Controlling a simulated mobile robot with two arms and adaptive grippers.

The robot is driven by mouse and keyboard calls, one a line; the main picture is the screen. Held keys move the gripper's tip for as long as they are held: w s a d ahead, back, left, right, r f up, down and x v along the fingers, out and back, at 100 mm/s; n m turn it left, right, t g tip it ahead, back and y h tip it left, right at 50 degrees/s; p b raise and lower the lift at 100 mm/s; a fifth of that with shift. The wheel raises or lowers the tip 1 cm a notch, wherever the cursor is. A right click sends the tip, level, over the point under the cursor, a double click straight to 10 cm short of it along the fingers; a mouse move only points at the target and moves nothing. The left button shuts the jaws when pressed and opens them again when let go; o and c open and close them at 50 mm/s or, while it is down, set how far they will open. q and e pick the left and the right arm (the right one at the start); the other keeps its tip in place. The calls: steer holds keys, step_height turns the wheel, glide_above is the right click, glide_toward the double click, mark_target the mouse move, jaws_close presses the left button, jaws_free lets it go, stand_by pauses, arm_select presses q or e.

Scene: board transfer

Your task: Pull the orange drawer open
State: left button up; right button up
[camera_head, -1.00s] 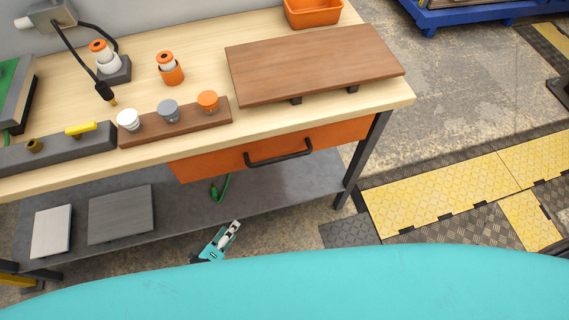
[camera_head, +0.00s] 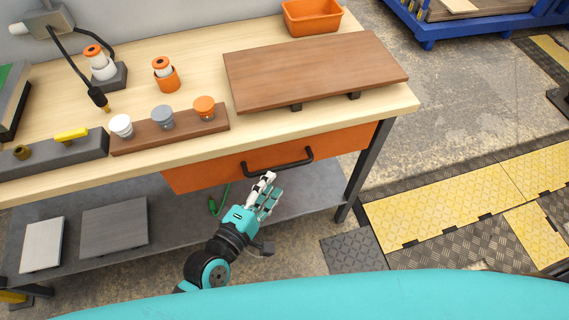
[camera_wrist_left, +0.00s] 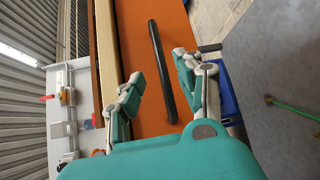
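The orange drawer (camera_head: 212,172) sits under the front edge of the workbench, and its front looks flush with the bench. Its dark bar handle (camera_head: 278,162) runs along the upper part of the front. My left gripper (camera_head: 268,186) is just below and in front of the handle. In the left wrist view the gripper (camera_wrist_left: 157,88) is open, with its two fingers apart. The handle (camera_wrist_left: 162,70) shows between and beyond the fingers, and the orange drawer front (camera_wrist_left: 146,45) lies behind it. I see no contact with the handle. My right gripper is not in view.
The wooden bench top (camera_head: 200,75) carries a brown board (camera_head: 310,68), an orange bin (camera_head: 312,17) and a rack with several capped pieces (camera_head: 170,130). A grey lower shelf (camera_head: 300,190) lies under the drawer. A bench leg (camera_head: 366,170) stands right of the drawer.

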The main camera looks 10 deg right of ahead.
mark_target(284, 165)
arm_select(q)
steer(key=x, duration=0.7)
steer(key=shift+w+d+f, duration=0.1)
steer(key=shift+w+d, duration=0.05)
steer(key=shift+w, duration=0.05)
jaws_close()
